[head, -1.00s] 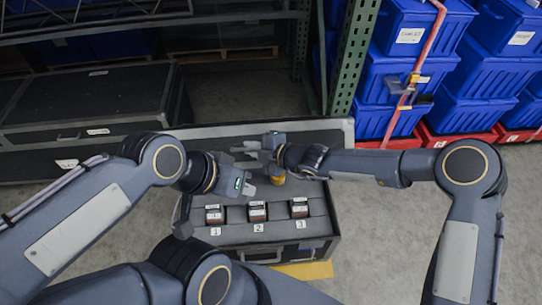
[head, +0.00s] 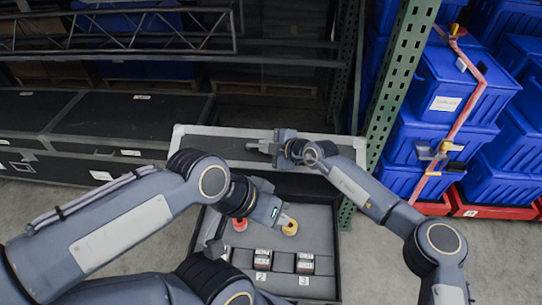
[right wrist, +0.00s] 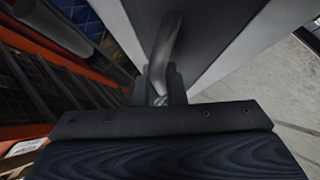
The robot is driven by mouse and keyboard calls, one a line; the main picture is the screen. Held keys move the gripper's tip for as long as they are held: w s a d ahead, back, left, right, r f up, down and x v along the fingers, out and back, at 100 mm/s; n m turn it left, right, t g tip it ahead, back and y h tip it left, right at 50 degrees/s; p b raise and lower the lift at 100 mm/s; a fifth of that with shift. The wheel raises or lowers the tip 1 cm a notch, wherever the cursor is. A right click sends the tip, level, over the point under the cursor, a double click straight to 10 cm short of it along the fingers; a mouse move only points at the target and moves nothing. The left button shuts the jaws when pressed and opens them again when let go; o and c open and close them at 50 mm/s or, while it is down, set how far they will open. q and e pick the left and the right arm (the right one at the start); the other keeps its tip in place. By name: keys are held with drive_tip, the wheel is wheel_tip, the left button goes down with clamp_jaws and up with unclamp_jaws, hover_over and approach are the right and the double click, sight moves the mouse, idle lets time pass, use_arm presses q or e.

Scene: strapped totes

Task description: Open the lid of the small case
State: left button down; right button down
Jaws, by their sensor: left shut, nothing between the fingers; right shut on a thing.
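The small case (head: 325,232) stands open in the lower middle of the head view, with a grey foam interior. Its wide dark lid (head: 218,144) with a pale metal rim is raised at the case's far side. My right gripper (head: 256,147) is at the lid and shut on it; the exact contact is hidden. In the right wrist view a curved grey bar lies at the jaws beside the lid's panel (right wrist: 235,45). My left gripper (head: 284,216) is shut and empty over the case, close to a yellow round piece (head: 290,228).
A red round piece (head: 239,225) and small boxes by numbered labels (head: 305,263) sit in the case. Large dark cases (head: 110,115) stand at left. A green rack post (head: 398,85) and strapped blue totes (head: 440,100) stand at right. Grey floor is free at lower right.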

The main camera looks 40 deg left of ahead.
sight(259, 135)
use_arm(q)
drive_tip(key=shift+w+d+f, duration=0.1)
drive_tip(key=shift+w+d, duration=0.1)
drive_tip(key=shift+w, duration=0.4)
use_arm(e)
drive_tip(key=shift+w+a+r, duration=0.2)
drive_tip(key=shift+w+a, duration=0.3)
drive_tip(key=shift+w, duration=0.25)
drive_tip(key=shift+w+a+r, duration=0.15)
drive_tip(key=shift+w+a, duration=0.35)
drive_tip(key=shift+w, duration=0.25)
drive_tip(key=c, duration=1.5)
unclamp_jaws()
